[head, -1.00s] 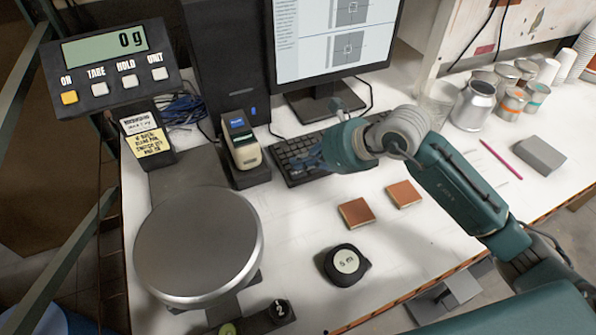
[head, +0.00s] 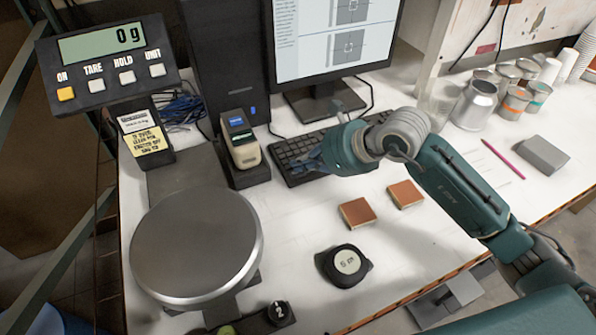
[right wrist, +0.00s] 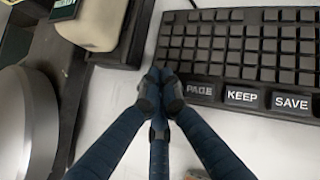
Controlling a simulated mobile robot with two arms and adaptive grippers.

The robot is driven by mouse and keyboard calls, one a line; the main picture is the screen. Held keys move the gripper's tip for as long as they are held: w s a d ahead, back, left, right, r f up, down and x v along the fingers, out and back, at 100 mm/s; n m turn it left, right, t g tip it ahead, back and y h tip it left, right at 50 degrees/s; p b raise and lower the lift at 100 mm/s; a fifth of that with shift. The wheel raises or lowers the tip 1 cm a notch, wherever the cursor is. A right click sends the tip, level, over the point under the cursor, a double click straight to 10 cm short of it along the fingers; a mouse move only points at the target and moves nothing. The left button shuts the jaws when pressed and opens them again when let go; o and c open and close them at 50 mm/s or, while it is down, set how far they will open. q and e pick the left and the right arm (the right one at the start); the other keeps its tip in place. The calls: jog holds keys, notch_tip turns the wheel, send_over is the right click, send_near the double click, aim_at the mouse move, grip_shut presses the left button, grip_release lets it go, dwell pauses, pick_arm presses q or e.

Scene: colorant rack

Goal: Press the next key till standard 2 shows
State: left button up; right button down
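The keyboard (head: 293,152) lies in front of the monitor (head: 335,40), which shows a page with grey squares. In the right wrist view, keys marked PAGE (right wrist: 199,89), KEEP (right wrist: 242,97) and SAVE (right wrist: 291,103) line its near edge. My right gripper (right wrist: 161,82) has its fingers together and empty, with the tips at the keyboard's near left corner, left of PAGE; contact cannot be told. In the head view my right gripper (head: 306,160) partly covers the keyboard. A handheld device (head: 243,152) with a small lit screen stands in a dark dock; its text is too small to read. My left gripper is out of view.
A scale with a round pan (head: 195,245) and a display (head: 103,43) reading 0 g stands at left. Metal cans (head: 474,103) stand at the back right.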

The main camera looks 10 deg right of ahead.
jog(key=shift+f, duration=0.15)
dwell(0.5)
jog(key=shift+r, duration=0.75)
jog(key=shift+r+p, duration=1.7)
jog(key=shift+r, duration=0.85)
